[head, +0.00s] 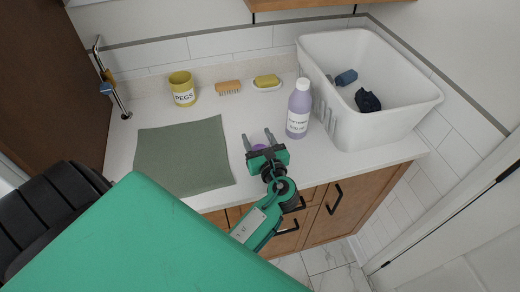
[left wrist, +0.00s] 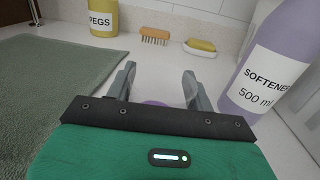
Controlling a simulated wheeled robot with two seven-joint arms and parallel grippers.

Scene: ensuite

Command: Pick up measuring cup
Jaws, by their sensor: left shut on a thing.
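The fingers also show in the left wrist view (left wrist: 158,85). I cannot tell whether the cup touches the counter. My right gripper is not in view.
A softener bottle (head: 299,108) stands close right of my left gripper, beside a white basket (head: 402,118) holding dark cloths. A green mat (head: 183,157) lies left. A yellow pegs pot (head: 182,90), brush (head: 228,87) and soap dish (head: 267,85) stand behind. Mid-counter is clear.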

